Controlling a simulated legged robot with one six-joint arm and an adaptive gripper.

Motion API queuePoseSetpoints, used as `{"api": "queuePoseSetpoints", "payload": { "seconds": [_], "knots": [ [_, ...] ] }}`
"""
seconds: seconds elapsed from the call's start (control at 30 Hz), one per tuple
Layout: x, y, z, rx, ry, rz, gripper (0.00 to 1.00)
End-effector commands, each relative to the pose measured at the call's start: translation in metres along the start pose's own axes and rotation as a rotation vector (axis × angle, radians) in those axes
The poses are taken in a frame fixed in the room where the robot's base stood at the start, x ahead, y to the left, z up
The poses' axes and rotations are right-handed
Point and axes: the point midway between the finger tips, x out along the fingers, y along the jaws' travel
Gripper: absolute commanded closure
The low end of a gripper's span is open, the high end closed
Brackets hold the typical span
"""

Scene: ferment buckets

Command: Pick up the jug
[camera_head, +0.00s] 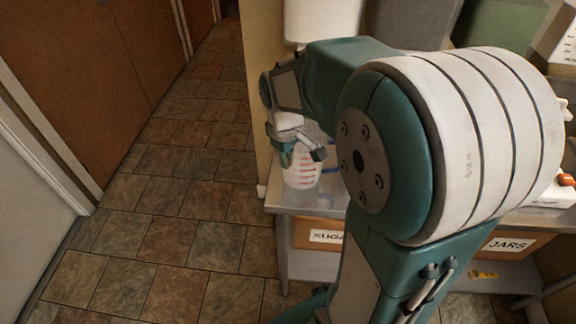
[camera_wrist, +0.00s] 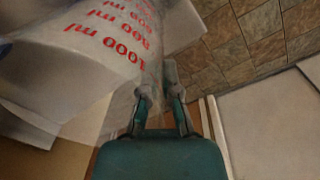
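The jug (camera_head: 302,173) is translucent white with red volume marks and stands on the table at its left end. In the wrist view the jug (camera_wrist: 112,38) fills the upper left, its "1000 ml" print upside down. My gripper (camera_head: 301,154) is at the jug's upper part, pointing down. In the wrist view the fingers of my gripper (camera_wrist: 160,92) are apart, with a gap between them, and the jug's edge reaches the gap. I cannot see whether either finger touches the jug. The jug's handle is not clear in either view.
The table (camera_head: 285,198) has boxes labelled SUGAR (camera_head: 322,237) and JARS (camera_head: 512,244) beneath it. A white container (camera_head: 322,18) stands behind my arm, with grey and green bins beyond. The tiled floor (camera_head: 170,205) at left is clear. My arm hides much of the table.

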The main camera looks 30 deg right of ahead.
Motion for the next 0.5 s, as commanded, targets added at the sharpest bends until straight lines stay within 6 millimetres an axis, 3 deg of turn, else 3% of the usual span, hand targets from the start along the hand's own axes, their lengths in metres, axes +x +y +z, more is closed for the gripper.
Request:
{"api": "queuePoseSetpoints", "payload": {
  "seconds": [0.37,0.5],
  "knots": [
    [-0.064,-0.009,0.051,0.003,0.005,0.003,1.00],
    [-0.074,-0.014,0.077,0.004,0.004,0.003,1.00]
  ]
}}
